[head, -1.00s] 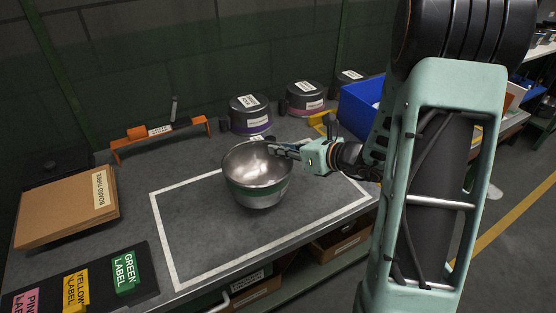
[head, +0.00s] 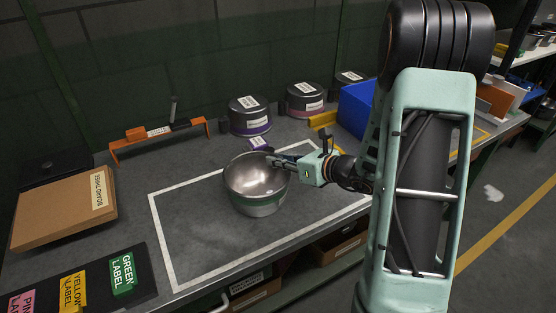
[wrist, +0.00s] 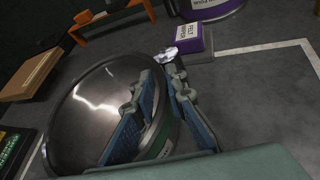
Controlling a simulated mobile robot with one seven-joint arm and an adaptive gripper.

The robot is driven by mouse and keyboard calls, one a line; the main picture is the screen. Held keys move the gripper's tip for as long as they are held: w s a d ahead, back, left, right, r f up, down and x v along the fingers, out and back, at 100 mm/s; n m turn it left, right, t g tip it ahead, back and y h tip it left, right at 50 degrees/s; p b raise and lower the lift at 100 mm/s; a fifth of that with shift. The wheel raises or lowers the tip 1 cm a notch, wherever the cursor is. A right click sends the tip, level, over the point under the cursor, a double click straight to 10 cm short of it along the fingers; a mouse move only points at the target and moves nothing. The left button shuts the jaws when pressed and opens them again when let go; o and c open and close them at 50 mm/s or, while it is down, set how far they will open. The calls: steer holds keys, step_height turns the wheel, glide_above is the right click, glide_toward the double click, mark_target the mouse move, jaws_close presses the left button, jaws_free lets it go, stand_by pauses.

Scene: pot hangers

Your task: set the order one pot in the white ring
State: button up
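The pot (head: 255,184) is a round steel bowl with a green band and an open top. My gripper (head: 277,162) comes from the right and is shut on the pot's right-hand rim, one finger inside and one outside. The wrist view shows the gripper (wrist: 161,75) across the wall of the pot (wrist: 88,105). The white ring (head: 160,232) is a white rectangular outline on the grey bench. The pot is over its inside, near the back line, which it partly hides. It looks about upright and low; I cannot tell whether its base touches the bench.
A purple labelled block (head: 260,145) is close behind the pot. Dark lidded pots (head: 249,116) stand at the back, and a blue bin (head: 357,108) is at the right. An orange stand (head: 158,138), a cardboard box (head: 65,208) and label cards (head: 75,288) are at the left. The outline's front is clear.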

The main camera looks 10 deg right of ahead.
steer(key=shift+o, duration=1.3)
steer(key=shift+r, duration=0.1)
